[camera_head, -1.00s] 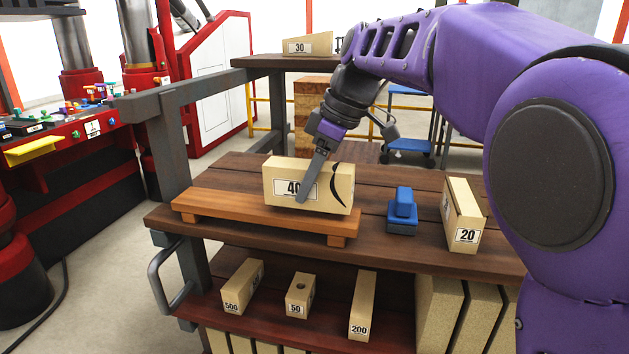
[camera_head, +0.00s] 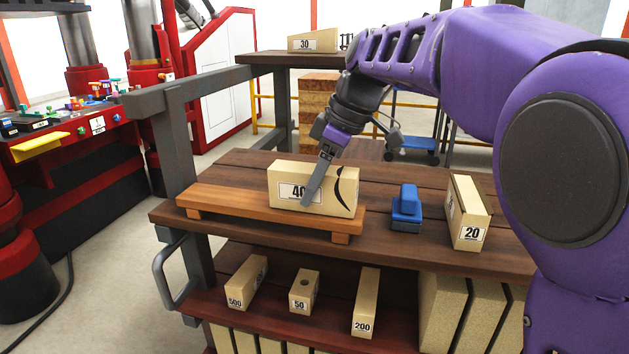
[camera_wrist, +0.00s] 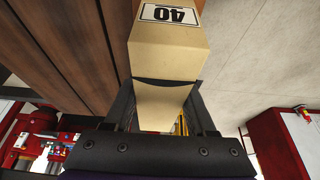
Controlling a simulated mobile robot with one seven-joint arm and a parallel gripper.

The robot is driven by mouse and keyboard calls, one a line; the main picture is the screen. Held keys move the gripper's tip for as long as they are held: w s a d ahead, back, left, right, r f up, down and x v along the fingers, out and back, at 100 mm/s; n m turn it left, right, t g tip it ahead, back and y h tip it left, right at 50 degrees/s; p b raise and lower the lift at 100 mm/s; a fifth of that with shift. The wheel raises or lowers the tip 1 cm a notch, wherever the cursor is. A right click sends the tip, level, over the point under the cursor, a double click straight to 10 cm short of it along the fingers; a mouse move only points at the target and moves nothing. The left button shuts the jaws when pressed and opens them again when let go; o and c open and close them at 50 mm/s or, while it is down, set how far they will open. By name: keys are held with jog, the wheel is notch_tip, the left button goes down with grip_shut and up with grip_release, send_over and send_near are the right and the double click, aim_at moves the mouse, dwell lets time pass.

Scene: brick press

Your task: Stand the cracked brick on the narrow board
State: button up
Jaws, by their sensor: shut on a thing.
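The cracked brick (camera_head: 286,192) is a pale block marked 40 with a black curved crack near its right end. It is upright on its long edge, at the right half of the narrow board (camera_head: 220,202), an orange-brown plank on two feet. Its underside meets the board's top or is very close; I cannot tell which. My gripper (camera_head: 307,202) slants down from above and is shut on the brick, one finger across its labelled front face. In the wrist view the brick (camera_wrist: 170,55) sits between both fingers (camera_wrist: 165,105), its label upside down; the board is not clear there.
A blue block (camera_head: 406,208) and a brick marked 20 (camera_head: 467,215) stand right of the board on the table (camera_head: 390,245). Bricks marked 500, 50 and 200 (camera_head: 365,300) are on the lower shelf. A brick marked 30 (camera_head: 313,42) is on the raised shelf behind.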

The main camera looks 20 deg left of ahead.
jog(key=o, duration=1.3)
jog(key=shift+o, duration=0.2)
jog(key=shift+f, duration=0.1)
